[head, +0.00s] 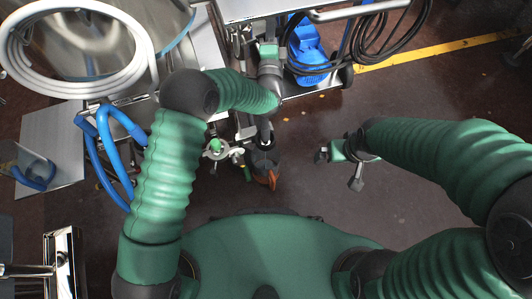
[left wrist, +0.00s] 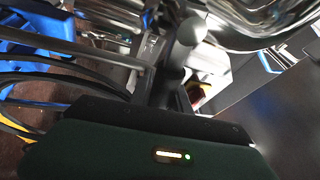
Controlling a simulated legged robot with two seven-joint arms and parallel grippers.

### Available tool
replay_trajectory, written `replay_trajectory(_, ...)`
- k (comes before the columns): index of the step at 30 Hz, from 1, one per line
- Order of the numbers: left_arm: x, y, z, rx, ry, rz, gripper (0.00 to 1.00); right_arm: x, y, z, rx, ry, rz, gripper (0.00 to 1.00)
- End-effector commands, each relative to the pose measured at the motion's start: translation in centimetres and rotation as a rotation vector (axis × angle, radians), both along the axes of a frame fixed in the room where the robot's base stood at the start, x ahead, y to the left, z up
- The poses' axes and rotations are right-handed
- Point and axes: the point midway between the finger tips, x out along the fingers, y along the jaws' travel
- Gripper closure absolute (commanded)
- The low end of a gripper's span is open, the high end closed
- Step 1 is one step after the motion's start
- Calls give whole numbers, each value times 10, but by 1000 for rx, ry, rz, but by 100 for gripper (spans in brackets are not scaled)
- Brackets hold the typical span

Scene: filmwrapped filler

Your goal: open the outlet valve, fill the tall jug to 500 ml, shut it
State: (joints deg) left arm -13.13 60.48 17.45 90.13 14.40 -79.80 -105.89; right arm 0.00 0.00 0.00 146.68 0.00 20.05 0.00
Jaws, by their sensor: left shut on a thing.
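My left gripper (head: 252,43) reaches up to the metal fittings beside the steel tank. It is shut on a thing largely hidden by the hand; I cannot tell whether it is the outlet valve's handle. In the left wrist view a grey rounded bar (left wrist: 188,35) stands just beyond the hand. A white fitting with a green part (head: 216,149) sits below my left forearm. A dark and orange thing (head: 266,170) is to its right, partly hidden. My right gripper (head: 338,170) is open and empty over the floor. I cannot make out the tall jug for certain.
The steel tank (head: 88,62) with a coiled white hose (head: 148,50) is at upper left, with blue hoses (head: 117,125) below. A blue-edged container (head: 38,174) stands on a grey plate at left. A blue machine (head: 307,60) and black cables are at upper right. Floor around my right gripper is clear.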

Motion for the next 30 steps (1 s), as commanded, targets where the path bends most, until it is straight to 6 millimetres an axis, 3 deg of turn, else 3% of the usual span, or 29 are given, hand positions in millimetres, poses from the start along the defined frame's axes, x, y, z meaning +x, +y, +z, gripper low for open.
replay_trajectory(15, -5, 13, 29, -360, -112, -2, 100, 0, 0, 3, 0, 0, 0, 0)
replay_trajectory(30, -7, 21, 36, -471, -146, -1, 100, 0, 0, 3, 0, 0, 0, 0)
